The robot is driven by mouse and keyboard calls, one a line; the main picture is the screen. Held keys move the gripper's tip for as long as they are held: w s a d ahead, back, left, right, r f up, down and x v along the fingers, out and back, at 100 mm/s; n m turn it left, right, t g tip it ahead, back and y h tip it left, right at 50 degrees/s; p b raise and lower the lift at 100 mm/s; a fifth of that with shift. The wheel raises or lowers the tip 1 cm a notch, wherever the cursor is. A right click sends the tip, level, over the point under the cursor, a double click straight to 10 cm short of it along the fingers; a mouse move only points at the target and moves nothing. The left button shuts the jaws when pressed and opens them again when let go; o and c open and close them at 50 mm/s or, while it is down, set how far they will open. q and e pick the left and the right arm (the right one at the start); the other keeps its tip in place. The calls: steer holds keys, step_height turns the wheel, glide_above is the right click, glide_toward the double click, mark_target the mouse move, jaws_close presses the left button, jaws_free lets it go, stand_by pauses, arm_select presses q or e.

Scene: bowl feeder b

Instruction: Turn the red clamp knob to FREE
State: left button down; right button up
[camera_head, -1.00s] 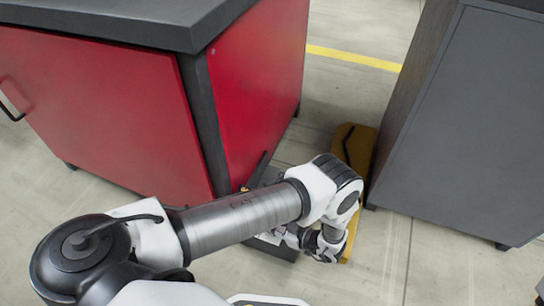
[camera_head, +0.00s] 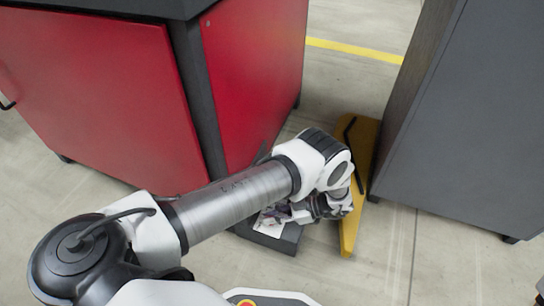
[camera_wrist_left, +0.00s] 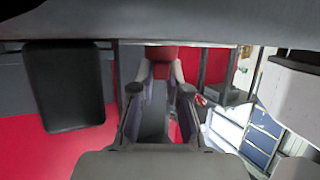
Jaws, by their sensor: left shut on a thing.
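The red clamp knob (camera_wrist_left: 162,54) shows in the left wrist view, at the top middle between my fingertips. My left gripper (camera_wrist_left: 161,72) is shut on it, one finger on each side. In the head view my left gripper (camera_head: 288,212) is low beside the red cabinet, above a dark grey base (camera_head: 285,244) with a white label. There the wrist and fingers hide the knob, and any FREE marking cannot be read. My right gripper is in neither view.
A red cabinet (camera_head: 255,80) with a dark top stands left of my wrist. A grey cabinet (camera_head: 465,120) stands at the right. A yellow-orange piece (camera_head: 349,235) with a black bar lies on the floor between them. Open floor (camera_head: 400,265) shows at the lower right.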

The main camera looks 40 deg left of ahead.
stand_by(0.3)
arm_select(q)
steer(key=c, duration=1.2)
jaws_free()
steer(key=shift+s, duration=0.1)
steer(key=shift+o, duration=0.2)
